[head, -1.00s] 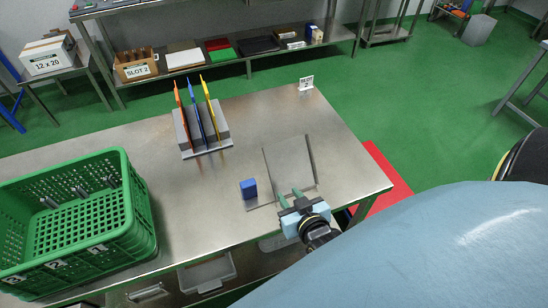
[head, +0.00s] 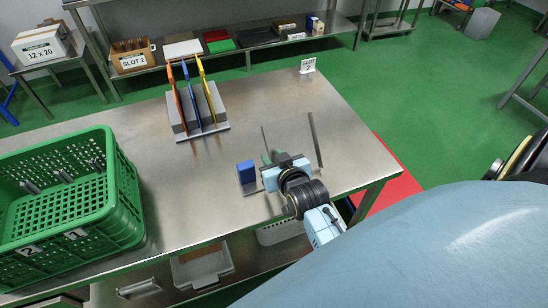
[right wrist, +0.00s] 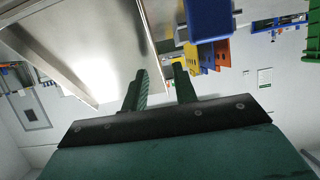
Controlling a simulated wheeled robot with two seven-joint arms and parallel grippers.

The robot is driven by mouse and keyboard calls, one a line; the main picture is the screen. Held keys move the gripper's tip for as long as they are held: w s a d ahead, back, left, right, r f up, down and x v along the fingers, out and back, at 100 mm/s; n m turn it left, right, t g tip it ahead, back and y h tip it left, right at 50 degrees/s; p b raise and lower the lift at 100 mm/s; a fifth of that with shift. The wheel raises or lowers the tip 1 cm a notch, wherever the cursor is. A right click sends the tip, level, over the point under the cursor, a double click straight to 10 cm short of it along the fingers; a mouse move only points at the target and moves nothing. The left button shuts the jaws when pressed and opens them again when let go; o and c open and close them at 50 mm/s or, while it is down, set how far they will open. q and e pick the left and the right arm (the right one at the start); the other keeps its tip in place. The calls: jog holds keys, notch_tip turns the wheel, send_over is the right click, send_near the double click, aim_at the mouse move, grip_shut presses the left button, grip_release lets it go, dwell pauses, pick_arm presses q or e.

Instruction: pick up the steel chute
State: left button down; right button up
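The steel chute (head: 316,142) is a shiny grey channel with two thin raised side walls. It lies on the right part of the steel table in the head view, its near end partly hidden by my right gripper. My right gripper (head: 272,156) is at the chute's left side wall. In the right wrist view the chute (right wrist: 85,42) fills the upper left. There the fingers of the right gripper (right wrist: 161,76) stand apart, with the thin wall edge running down between them; I cannot tell whether they touch it. My left gripper is out of view.
A blue block (head: 246,172) stands just left of the right gripper. A grey rack (head: 212,112) with orange, blue and yellow boards stands behind. A green crate (head: 122,190) takes up the table's left side. The table's middle is clear.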

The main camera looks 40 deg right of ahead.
jog(key=shift+b+x, duration=0.4)
jog(key=shift+x, duration=0.4)
jog(key=shift+s, duration=0.1)
grip_shut()
dwell(0.8)
